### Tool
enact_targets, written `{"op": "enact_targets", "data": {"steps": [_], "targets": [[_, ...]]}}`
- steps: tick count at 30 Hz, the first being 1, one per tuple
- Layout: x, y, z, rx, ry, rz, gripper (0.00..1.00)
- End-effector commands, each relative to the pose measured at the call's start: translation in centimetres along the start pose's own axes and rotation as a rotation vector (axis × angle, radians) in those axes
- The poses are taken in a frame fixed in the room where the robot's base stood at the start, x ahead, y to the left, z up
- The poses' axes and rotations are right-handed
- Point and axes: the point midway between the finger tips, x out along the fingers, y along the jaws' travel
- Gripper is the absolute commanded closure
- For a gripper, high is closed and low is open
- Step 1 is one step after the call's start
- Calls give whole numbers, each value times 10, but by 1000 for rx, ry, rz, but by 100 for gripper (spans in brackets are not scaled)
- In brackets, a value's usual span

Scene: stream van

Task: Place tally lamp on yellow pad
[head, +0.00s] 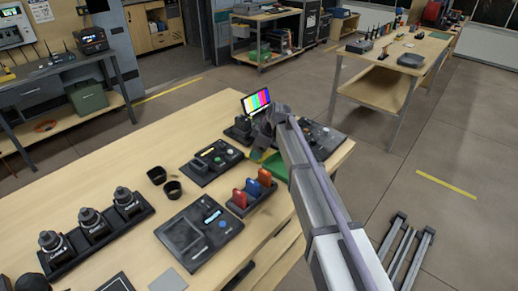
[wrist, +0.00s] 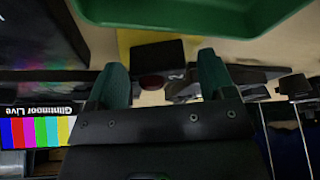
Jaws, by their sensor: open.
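The wrist view is upside down. The tally lamp (wrist: 155,55), a small dark block with a dull red round lens, shows between my gripper's two teal fingers (wrist: 162,78). The fingers are apart, one at either side of it in the picture; I cannot tell whether they touch it. The yellow pad (wrist: 127,37) shows right at the lamp's base, and the lamp appears to stand on it. In the head view my gripper (head: 260,148) is low over the bench's far right part, by the green tray, and my arm hides the lamp and most of that spot.
The green tray (wrist: 190,22) is close to the lamp. A colour-bar monitor (head: 256,101) stands just behind my gripper. Control panels (head: 200,230), a rack of red, blue and orange pieces (head: 252,190) and lenses (head: 90,220) fill the bench nearer me.

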Motion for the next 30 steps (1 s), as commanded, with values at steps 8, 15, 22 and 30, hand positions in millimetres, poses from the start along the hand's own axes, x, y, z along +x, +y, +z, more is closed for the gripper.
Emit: {"op": "enact_targets", "data": {"steps": [8, 15, 22, 30], "targets": [[-44, -1, -5, 1, 0, 0, 24], [-109, -1, -6, 1, 1, 1, 24], [-125, 0, -2, 0, 0, 0, 24], [-131, -23, 24, 99, -31, 5, 24]]}}
